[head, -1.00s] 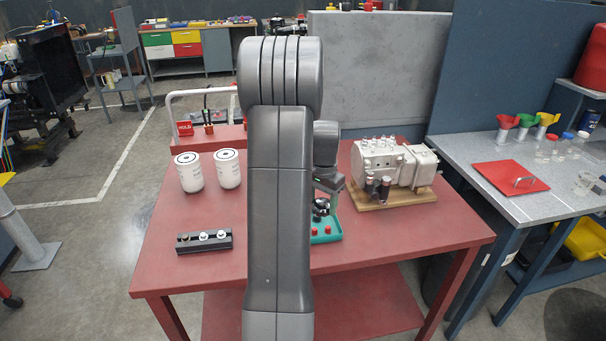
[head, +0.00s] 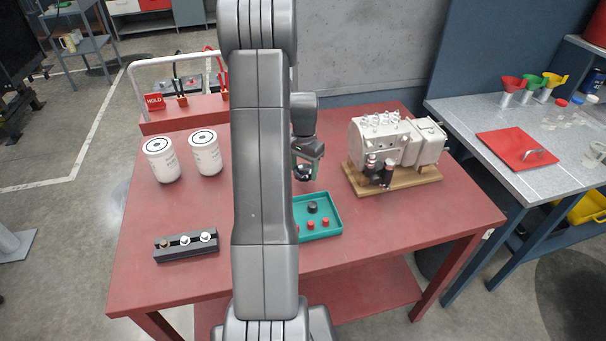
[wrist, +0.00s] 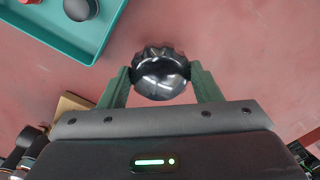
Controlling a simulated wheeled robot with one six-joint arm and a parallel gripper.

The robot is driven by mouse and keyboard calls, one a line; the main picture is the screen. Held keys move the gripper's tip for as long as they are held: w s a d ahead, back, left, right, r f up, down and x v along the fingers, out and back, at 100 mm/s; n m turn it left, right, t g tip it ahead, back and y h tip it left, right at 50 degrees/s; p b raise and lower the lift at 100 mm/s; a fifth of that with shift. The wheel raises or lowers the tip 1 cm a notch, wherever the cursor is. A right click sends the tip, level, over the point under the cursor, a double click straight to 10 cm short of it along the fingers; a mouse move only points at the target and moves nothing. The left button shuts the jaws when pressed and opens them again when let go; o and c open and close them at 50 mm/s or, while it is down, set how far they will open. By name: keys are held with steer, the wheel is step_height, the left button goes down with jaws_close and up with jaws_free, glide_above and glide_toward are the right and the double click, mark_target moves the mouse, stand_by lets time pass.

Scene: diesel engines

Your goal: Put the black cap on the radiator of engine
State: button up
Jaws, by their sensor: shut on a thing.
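My gripper (head: 303,172) hangs above the red bench, beyond the back edge of the teal tray. In the wrist view its green fingers (wrist: 160,85) are shut on a glossy black cap (wrist: 161,72) with a scalloped rim. The held cap also shows small and dark in the head view (head: 302,176). The engine's radiator is not clearly visible; a dark machine (head: 14,90) is cut off at the far left edge of the head view.
The teal tray (head: 337,229) holds another black round part (head: 312,207) and red caps (head: 325,223). A grey pump (head: 385,143) on a wooden board stands to the right. Two white filters (head: 206,153) and a black block (head: 187,246) stand left.

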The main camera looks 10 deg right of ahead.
mark_target(304, 170)
steer(key=shift+f+p, duration=0.3)
steer(key=shift+f, duration=1.65)
steer(key=shift+f, duration=0.15)
steer(key=o, duration=1.5)
